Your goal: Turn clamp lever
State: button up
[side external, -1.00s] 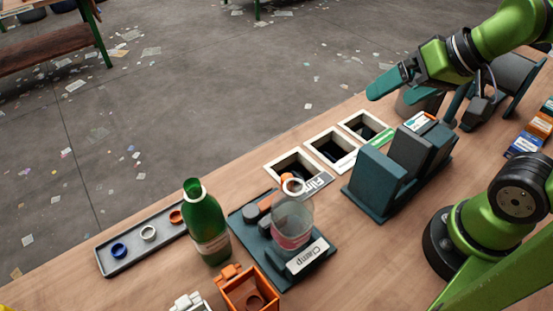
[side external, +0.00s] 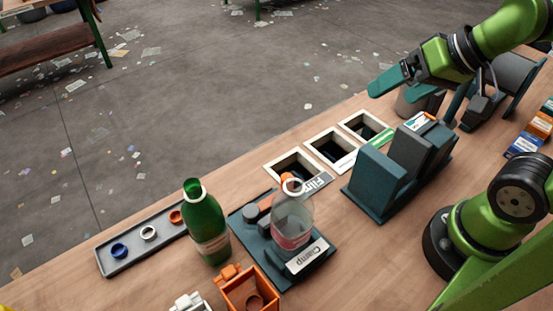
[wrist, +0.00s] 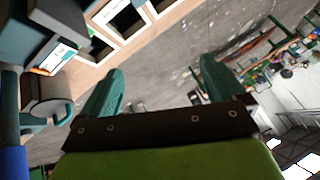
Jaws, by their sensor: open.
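The clamp (side external: 318,257) is a dark teal plate with a white "Clamp" label near the table's front. A clear bottle (side external: 291,222) stands upright on it and hides part of it. A short grey cylinder (side external: 250,211) is on the plate left of the bottle. An orange piece (side external: 287,177) shows at the bottle's neck; whether it belongs to the lever I cannot tell. No full lever arm is visible. My gripper (side external: 388,82) is up at the right, far from the clamp. In the wrist view my gripper (wrist: 160,85) is open and empty, fingers wide apart.
A green bottle (side external: 205,225) stands left of the clamp, beside a grey tray (side external: 118,268) with several rings. An orange bin (side external: 262,290) is in front. White-framed openings (side external: 331,147) and a teal rack (side external: 372,182) lie between clamp and gripper.

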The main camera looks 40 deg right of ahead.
jog(key=shift+a+f, duration=0.15)
jog(key=shift+a, duration=0.1)
jog(key=shift+c, duration=1.1)
jog(key=shift+w+a+f+n+g+y, duration=0.15)
jog(key=shift+w+a+f+n+g, duration=0.25)
jog(key=shift+a, duration=0.25)
jog(key=shift+w+a+f+n+g+y, duration=0.15)
jog(key=shift+w+a+f+n+g, duration=0.2)
jog(key=shift+a, duration=0.25)
jog(key=c, duration=0.5)
jog(key=shift+o, duration=0.2)
jog(key=g+h, duration=0.3)
jog(key=g, duration=0.3)
send_over(269, 197)
jog(key=d, duration=0.4)
jog(key=shift+f, duration=1.95)
jog(key=shift+n, duration=0.35)
jog(key=f, duration=1)
jog(key=s+f, duration=0.1)
jog(key=f, duration=0.5)
jog(key=shift+d, duration=0.1)
jog(key=shift+c, duration=0.2)
grip_shut()
